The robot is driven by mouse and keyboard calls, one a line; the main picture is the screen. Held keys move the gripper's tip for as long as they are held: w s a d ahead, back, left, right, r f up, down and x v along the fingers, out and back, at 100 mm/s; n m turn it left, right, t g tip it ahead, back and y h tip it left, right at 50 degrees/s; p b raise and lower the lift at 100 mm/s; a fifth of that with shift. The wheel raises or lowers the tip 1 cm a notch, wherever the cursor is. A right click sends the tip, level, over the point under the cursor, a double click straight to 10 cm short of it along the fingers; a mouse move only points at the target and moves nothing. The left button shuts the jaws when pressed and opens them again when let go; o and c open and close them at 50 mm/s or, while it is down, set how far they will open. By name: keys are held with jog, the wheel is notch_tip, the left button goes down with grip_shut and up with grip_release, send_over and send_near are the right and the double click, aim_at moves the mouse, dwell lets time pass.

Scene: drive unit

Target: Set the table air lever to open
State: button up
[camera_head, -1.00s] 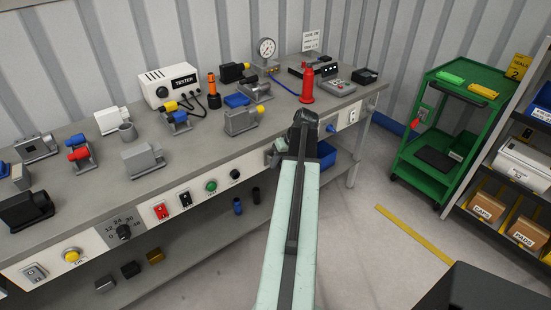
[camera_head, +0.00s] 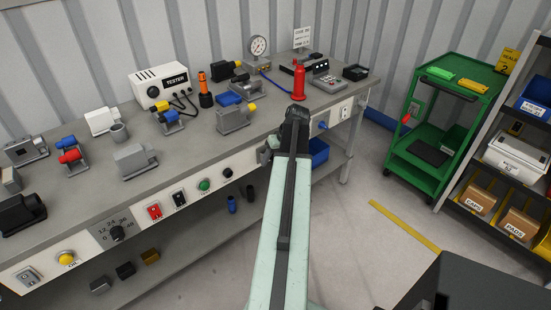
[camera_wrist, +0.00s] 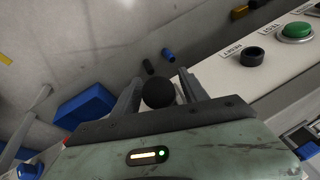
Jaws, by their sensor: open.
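A round black knob (camera_wrist: 158,92) shows between the fingers of my gripper (camera_wrist: 160,78) in the wrist view. It looks like the ball end of the table air lever, but its stem and any label are hidden. The fingers stand apart on either side of the knob and are not closed on it. In the head view my gripper (camera_head: 267,151) is at the front panel (camera_head: 91,227) of the workbench, right of the black panel knob (camera_head: 227,173). My own arm hides part of the panel there, and the lever cannot be made out in that view.
A green button (camera_wrist: 296,31) and a black ring-shaped knob (camera_wrist: 250,55) sit on the panel beside the gripper. A blue bin (camera_head: 318,151) stands under the bench. Floor right of the bench is open.

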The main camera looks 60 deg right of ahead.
jog(key=p+v, duration=0.6)
jog(key=v, duration=0.1)
jog(key=shift+r, duration=0.2)
jog(key=shift+s, duration=0.15)
